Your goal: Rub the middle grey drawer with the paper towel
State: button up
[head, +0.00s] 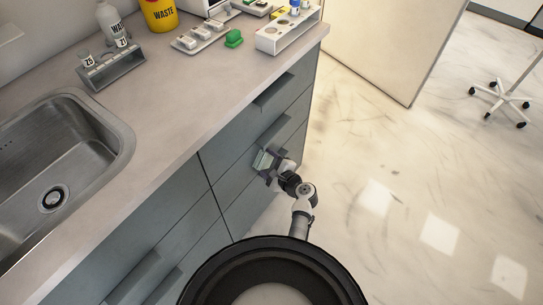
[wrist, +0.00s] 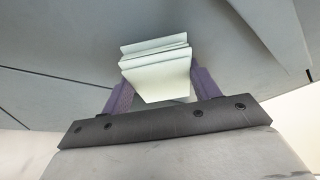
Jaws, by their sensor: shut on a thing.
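The grey drawers (head: 232,180) are in the front of the counter, right of the sink, stacked one above another with long handles. My gripper (head: 266,165) is at the drawer fronts in the head view, near the middle one. It is shut on the paper towel (wrist: 155,70), a pale folded stack between the two purple fingers in the wrist view. The towel shows small in the head view (head: 262,160). Its far edge is close to the grey front; I cannot tell whether it touches. Part of the middle drawer is hidden behind my gripper and the towel.
On the counter (head: 165,100) stand a sink (head: 60,160), a grey holder (head: 112,70), a yellow waste bin (head: 160,14), a green item (head: 234,38) and a white rack (head: 285,32). A cream panel (head: 385,45) and a wheeled stand (head: 500,97) are right. The floor between is clear.

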jog(key=shift+s+a, duration=0.3)
jog(key=shift+a, duration=0.2)
jog(key=shift+d, duration=0.15)
jog(key=s+d, duration=0.3)
jog(key=d, duration=0.2)
jog(key=shift+s+p, duration=0.25)
jog(key=shift+p, duration=0.05)
jog(key=shift+s+d, duration=0.45)
jog(key=shift+d, duration=0.2)
jog(key=shift+s+d, duration=0.45)
jog(key=shift+d, duration=0.15)
jog(key=shift+f, duration=0.1)
